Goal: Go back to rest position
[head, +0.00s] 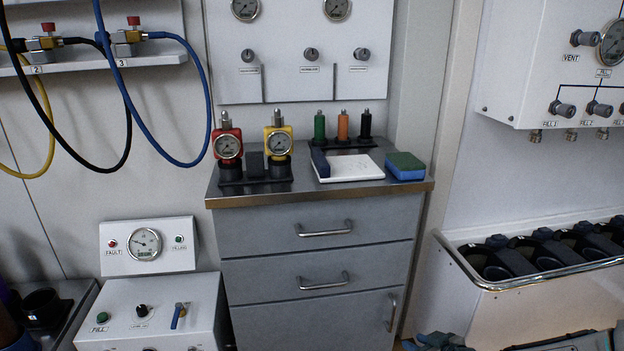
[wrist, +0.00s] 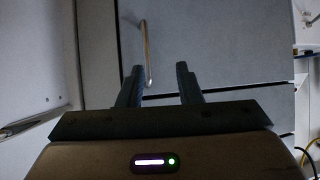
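My gripper (wrist: 158,82) shows in the wrist view with its two dark fingers apart and nothing between them. Beyond the fingers is the grey front of the drawer cabinet, with a metal handle (wrist: 149,55) seen between and above the fingertips. I cannot tell whether a finger touches the cabinet.
On the cabinet top stand a red gauge (head: 228,146), a yellow gauge (head: 278,144), a white pad (head: 352,167) and a blue-green sponge (head: 405,165). A metal-railed rack (head: 500,285) is at the right. A white control box (head: 150,312) is at the lower left. Hoses hang at the upper left.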

